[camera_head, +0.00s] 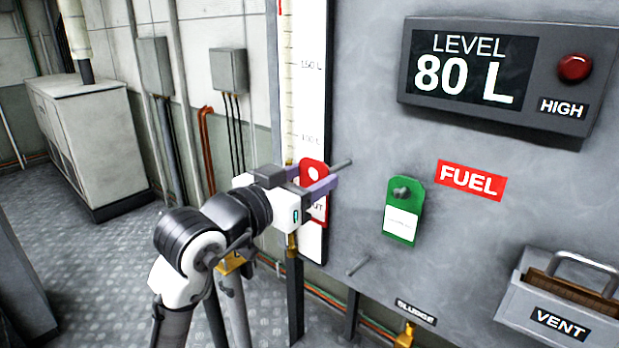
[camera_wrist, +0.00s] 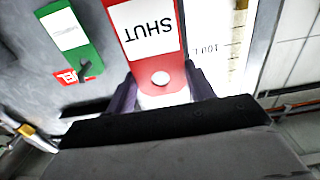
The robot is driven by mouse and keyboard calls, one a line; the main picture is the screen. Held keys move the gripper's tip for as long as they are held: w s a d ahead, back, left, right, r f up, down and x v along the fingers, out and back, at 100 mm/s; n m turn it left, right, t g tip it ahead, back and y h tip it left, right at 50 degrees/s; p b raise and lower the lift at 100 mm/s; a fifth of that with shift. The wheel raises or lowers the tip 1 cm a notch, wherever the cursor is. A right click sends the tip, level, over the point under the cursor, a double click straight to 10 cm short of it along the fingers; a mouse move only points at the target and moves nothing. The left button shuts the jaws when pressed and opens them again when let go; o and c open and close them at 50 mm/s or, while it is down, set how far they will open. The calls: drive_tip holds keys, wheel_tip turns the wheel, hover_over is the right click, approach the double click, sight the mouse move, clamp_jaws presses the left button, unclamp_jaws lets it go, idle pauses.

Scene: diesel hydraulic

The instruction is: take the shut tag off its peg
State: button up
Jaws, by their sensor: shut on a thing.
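The red shut tag (camera_head: 313,172) is between the purple fingers of my gripper (camera_head: 322,184), out from the grey panel. In the wrist view the tag (camera_wrist: 153,62) shows its white label reading SHUT upside down, with its round hole near my gripper (camera_wrist: 161,90). The fingers are shut on its two sides at the hole end. The hole looks empty, with no peg through it. A bare peg (camera_head: 342,164) sticks out of the panel just right of the tag in the head view. My gripper hides part of the tag there.
A green tag (camera_head: 401,228) hangs on another peg to the right. A lower peg (camera_head: 359,266) is bare. The level display (camera_head: 470,72), FUEL label (camera_head: 471,180) and VENT box (camera_head: 550,310) are on the panel. A level scale (camera_head: 308,70) stands behind my gripper. Open floor lies left.

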drive_tip(key=shift+b+v, duration=0.4)
drive_tip(key=shift+v, duration=2.1)
